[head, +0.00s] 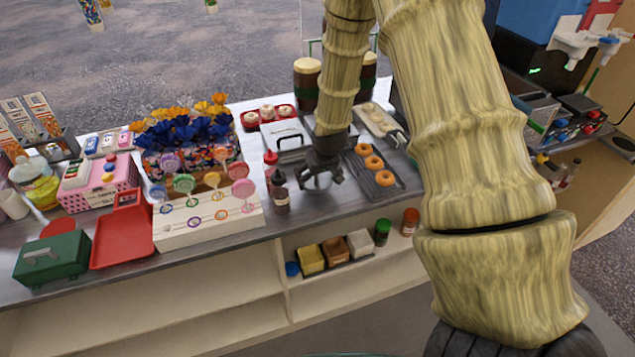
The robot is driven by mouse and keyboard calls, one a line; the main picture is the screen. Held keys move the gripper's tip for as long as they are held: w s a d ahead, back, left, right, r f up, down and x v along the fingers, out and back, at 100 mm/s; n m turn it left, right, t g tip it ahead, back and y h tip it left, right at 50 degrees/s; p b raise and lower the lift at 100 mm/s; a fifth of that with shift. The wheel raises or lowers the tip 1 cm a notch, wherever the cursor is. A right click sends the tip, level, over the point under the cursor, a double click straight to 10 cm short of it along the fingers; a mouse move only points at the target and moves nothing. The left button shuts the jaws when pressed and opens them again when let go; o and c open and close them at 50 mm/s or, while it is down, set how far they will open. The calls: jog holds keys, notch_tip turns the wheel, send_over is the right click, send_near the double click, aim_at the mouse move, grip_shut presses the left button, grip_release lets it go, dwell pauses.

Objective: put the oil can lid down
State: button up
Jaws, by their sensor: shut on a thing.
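My gripper (320,173) points down over the counter, at the end of my arm, between the dark sauce bottle and the doughnut rack. It is shut on a small pale grey thing (317,183), which I take for the oil can lid. The fingers hide much of it, and I cannot tell whether it touches the counter or anything below. The oil can itself cannot be made out; my gripper and arm cover part of that area.
A dark bottle (280,192) and a red-topped bottle (270,161) stand close left. A rack of doughnuts (384,185) lies close right. A silver box with a black handle (286,146) is behind. The lollipop stand (209,222) is further left. Some counter (322,209) in front is bare.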

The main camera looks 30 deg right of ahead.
aim_at(318, 182)
jog(key=shift+f+p, duration=0.8)
jog(key=shift+f, duration=0.95)
jog(key=shift+f, duration=0.1)
jog(key=o, duration=0.5)
jog(key=b+v, duration=0.3)
jog(key=v, duration=0.9)
jog(key=shift+b, duration=0.35)
jog(key=shift+s, duration=0.1)
jog(key=shift+s, duration=0.1)
